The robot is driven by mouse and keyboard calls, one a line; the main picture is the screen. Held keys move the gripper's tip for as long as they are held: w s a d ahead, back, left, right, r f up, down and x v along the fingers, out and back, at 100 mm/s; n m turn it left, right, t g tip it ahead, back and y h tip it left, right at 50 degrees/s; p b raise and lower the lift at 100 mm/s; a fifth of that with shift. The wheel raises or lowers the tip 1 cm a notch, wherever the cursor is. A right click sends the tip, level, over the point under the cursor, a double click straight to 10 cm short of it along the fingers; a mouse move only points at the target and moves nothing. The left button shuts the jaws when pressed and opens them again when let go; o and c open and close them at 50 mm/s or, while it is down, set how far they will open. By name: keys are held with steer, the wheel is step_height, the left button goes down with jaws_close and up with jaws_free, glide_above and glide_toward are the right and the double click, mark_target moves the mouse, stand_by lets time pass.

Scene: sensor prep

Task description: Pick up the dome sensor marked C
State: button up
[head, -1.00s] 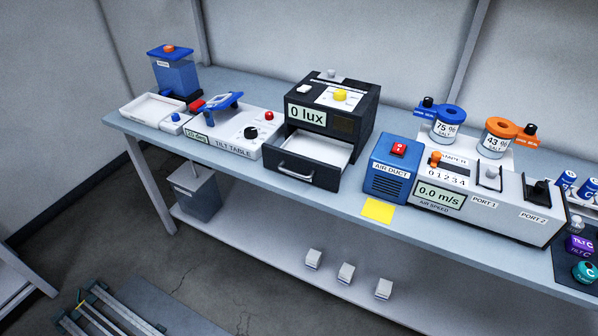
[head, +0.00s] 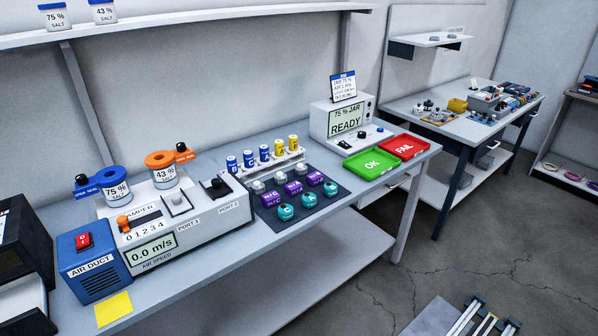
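Small sensors stand in three rows on a dark mat (head: 258,212) on the bench. The back row has pale domed pieces: a left one (head: 258,187), a middle one (head: 280,178) and a right one (head: 299,169). Their letters are too small to read. The middle row is purple blocks, the leftmost being a purple block (head: 271,199). The front row is round teal pieces: a left one (head: 286,212), a middle one (head: 309,201) and a right one (head: 330,189). My gripper is not in view.
Batteries (head: 264,153) stand in a rack behind the mat. Left is the air speed box (head: 150,248) with two salt jars above. Right are a READY display box (head: 345,120), a green OK tray (head: 370,172) and a red FAIL tray (head: 403,147). Bare bench lies before the mat.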

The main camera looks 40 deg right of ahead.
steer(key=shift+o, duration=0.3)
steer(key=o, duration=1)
